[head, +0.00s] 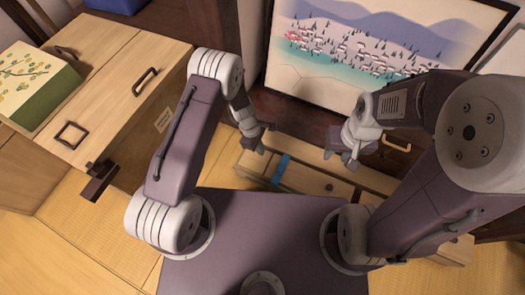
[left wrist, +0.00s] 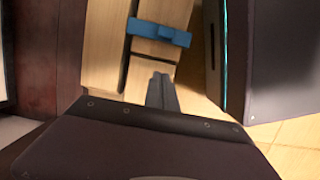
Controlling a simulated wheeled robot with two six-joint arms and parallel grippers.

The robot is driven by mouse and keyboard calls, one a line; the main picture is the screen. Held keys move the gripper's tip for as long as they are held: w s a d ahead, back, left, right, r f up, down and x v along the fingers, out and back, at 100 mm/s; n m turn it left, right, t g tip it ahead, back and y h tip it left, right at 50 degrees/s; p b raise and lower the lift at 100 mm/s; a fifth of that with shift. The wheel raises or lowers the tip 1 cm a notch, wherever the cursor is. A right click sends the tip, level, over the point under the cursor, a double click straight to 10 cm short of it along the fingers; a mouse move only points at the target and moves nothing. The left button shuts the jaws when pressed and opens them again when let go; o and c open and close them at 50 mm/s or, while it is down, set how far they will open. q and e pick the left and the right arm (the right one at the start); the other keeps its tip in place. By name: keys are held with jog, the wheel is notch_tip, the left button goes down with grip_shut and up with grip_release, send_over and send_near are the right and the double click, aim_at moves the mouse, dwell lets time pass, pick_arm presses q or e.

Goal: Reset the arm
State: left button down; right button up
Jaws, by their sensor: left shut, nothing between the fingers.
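My left arm reaches forward from the left in the head view, with its gripper (head: 263,140) above the low wooden box. In the left wrist view its fingers (left wrist: 162,92) are together and empty. My right arm bends in from the right, and its gripper (head: 340,158) hangs above the right part of the same box, with its fingers apart and nothing seen between them. Both grippers point down and are clear of each other.
A low wooden box (head: 315,182) with a blue strap or clip (head: 280,170) lies below the grippers; the clip also shows in the left wrist view (left wrist: 158,32). A wooden cabinet (head: 110,85) with dark handles stands at left. A framed landscape picture (head: 375,50) is behind.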

dwell(0.5)
pick_arm(q)
jog(key=w+a+r+t, duration=0.25)
jog(key=w+r, duration=0.45)
jog(key=r, duration=0.5)
jog(key=s+a+r+m+t, duration=0.1)
jog(key=s+a+r+m, duration=0.15)
jog(key=r, duration=0.55)
jog(key=s+a+r+m+g+y+p, duration=0.1)
jog(key=s+a+r+m, duration=0.1)
jog(key=s+a+m, duration=0.35)
jog(key=s+a+r+m+y, duration=0.1)
jog(key=s+a+r+m, duration=0.2)
jog(key=s+m, duration=0.55)
notch_tip(320, 180, up, 36)
jog(key=s+n+p, duration=0.2)
jog(key=p, duration=3.5)
jog(key=shift+d+r+n, duration=0.2)
jog(key=shift+n, duration=0.15)
